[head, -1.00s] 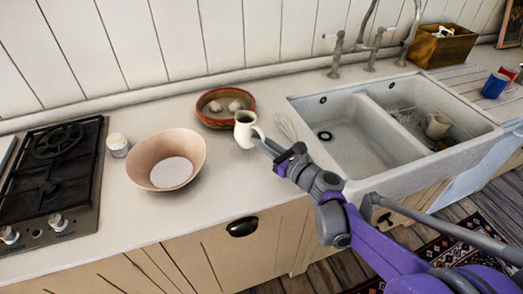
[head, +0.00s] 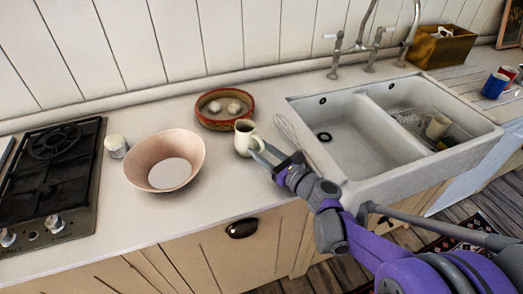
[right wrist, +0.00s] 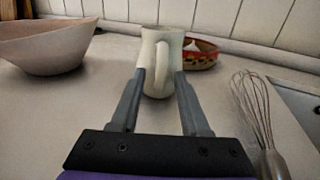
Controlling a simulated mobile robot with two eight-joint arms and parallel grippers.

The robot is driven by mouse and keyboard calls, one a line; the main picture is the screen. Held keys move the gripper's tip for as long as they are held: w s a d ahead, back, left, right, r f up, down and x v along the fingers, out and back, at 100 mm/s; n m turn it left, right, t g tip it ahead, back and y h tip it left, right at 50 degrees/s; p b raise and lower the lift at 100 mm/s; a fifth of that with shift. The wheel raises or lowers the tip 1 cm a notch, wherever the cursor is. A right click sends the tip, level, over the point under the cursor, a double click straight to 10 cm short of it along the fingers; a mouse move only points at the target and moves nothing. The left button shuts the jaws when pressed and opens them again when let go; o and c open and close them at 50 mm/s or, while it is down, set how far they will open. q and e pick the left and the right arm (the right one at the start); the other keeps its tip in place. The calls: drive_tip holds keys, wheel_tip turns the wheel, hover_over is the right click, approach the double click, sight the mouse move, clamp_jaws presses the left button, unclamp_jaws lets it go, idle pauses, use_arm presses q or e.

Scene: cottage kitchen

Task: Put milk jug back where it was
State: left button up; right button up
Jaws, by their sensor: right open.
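The cream milk jug (head: 243,138) stands upright on the counter, in front of the red-rimmed bowl and left of the sink. It also shows in the right wrist view (right wrist: 150,48), with its handle turned towards my gripper. My right gripper (head: 262,154) is open just in front of the jug. In the right wrist view its two fingers (right wrist: 158,88) reach to either side of the handle's lower part. Whether they touch the jug I cannot tell. My left gripper is not in view.
A wide pinkish bowl (head: 165,160) stands left of the jug. A red-rimmed bowl (head: 225,94) with pale round items is behind it. A whisk (right wrist: 256,115) lies just to the right, by the sink (head: 345,135). A small white pot (head: 116,146) stands by the hob (head: 52,170).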

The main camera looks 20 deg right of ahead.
drive_tip(key=shift+r, duration=0.25)
drive_tip(key=v, duration=1.2)
